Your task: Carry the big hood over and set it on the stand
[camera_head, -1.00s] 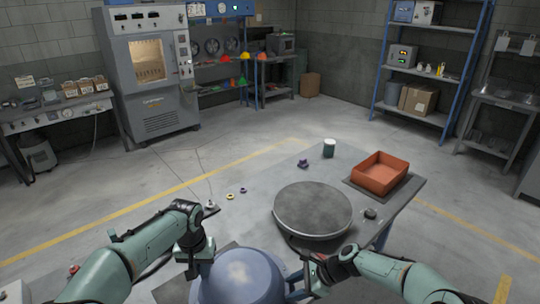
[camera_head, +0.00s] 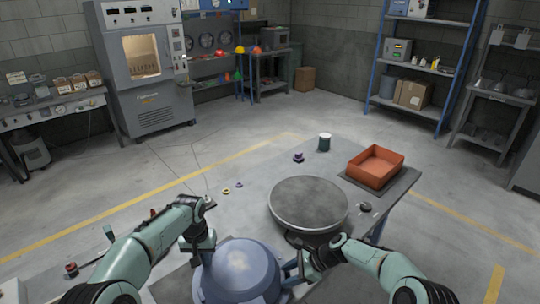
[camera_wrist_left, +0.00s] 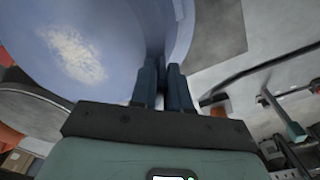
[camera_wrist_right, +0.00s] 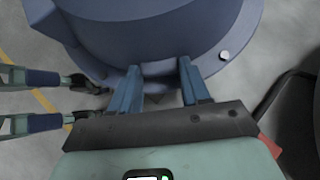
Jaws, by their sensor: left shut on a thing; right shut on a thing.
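The big hood (camera_head: 242,268) is a blue-grey dome at the bottom middle of the head view, between my two grippers. My left gripper (camera_head: 197,258) is shut on its left rim; the left wrist view shows the fingers (camera_wrist_left: 164,85) against the hood wall (camera_wrist_left: 110,50). My right gripper (camera_head: 303,268) is shut on its right side; the right wrist view shows the fingers (camera_wrist_right: 160,88) at the hood's flange (camera_wrist_right: 215,58). The round grey disc (camera_head: 308,203), which looks like the stand's top, is on the table just beyond the hood, to its right. What is under the hood is hidden.
The table (camera_head: 255,205) also bears an orange tray (camera_head: 375,167), a dark green cup (camera_head: 324,142), a purple piece (camera_head: 299,157), a dark knob (camera_head: 365,207) and small rings (camera_head: 226,191). The oven cabinet and shelves stand far back.

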